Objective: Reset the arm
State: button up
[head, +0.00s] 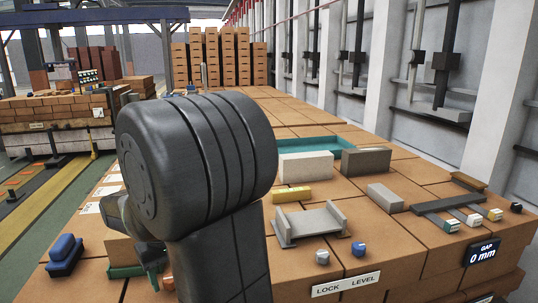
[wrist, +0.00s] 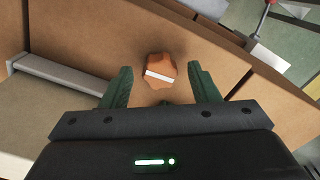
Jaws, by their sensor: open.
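My gripper (wrist: 159,70) is open in the wrist view, its two green fingers spread apart. A small orange-brown piece with a white stripe (wrist: 160,76) shows between the fingertips, over the brick surface. I cannot tell how far below the fingers it lies, and nothing is clamped. In the head view my dark arm fills the middle and hides part of the brick bench. Only bits of my gripper (head: 140,268) show low at the left, beside the arm.
On the brick bench (head: 390,262) stand a grey bracket (head: 309,222), a pale block (head: 306,167), a grey block (head: 366,161), a yellow block (head: 291,195) and a blue knob (head: 358,248). A teal tray (head: 318,145) lies behind. A blue-topped piece (head: 65,254) sits left.

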jog(key=n, duration=0.6)
jog(key=shift+b, duration=0.4)
